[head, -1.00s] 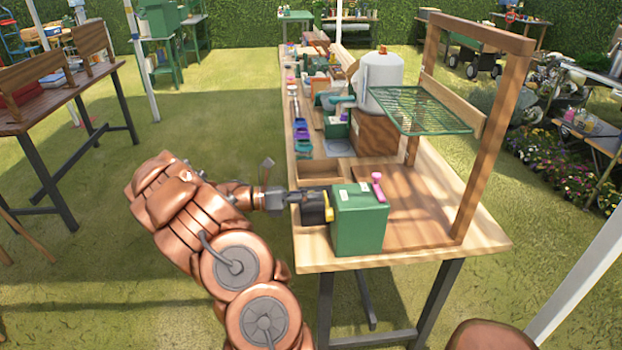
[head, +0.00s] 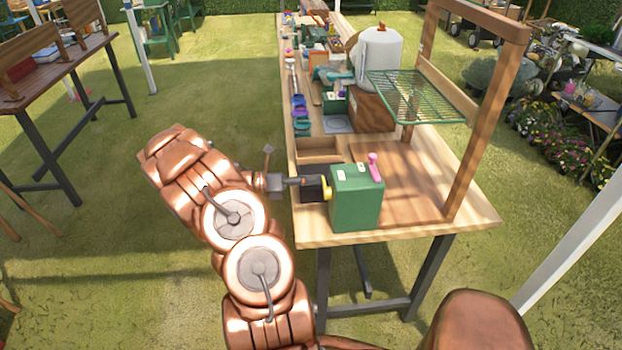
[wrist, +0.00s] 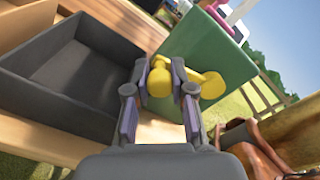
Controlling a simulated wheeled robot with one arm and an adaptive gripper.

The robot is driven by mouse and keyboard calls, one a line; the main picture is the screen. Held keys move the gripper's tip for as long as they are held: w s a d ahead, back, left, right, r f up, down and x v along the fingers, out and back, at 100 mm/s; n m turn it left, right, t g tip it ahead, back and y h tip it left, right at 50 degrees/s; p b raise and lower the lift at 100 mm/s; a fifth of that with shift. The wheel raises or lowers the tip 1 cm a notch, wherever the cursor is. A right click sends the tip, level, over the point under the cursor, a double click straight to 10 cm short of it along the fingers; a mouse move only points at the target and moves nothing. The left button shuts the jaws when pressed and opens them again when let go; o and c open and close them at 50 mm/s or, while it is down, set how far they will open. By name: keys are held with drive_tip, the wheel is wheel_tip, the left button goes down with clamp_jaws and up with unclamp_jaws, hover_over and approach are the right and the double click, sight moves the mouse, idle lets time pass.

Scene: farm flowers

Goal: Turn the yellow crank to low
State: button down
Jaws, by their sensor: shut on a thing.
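The yellow crank (wrist: 208,85) sticks out from the side of a green box (head: 356,199). In the head view only a small part of the crank (head: 327,188) shows, at the box's left face. My gripper (wrist: 159,85) is shut on the crank's round yellow knob, with one finger on each side. In the wrist view the crank's arm runs to the right from the knob. A pink lever (head: 375,167) stands on top of the green box. Markings for low are not readable.
A dark open tray (wrist: 70,75) lies just left of the crank. A wooden frame post (head: 480,130) and a green wire shelf (head: 420,97) stand behind the box. A white canister (head: 379,60) and small items sit farther along the bench.

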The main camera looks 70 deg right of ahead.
drive_tip(key=c, duration=1)
unclamp_jaws()
drive_tip(key=shift+o, duration=0.2)
drive_tip(key=v, duration=1.2)
drive_tip(key=shift+c, duration=0.5)
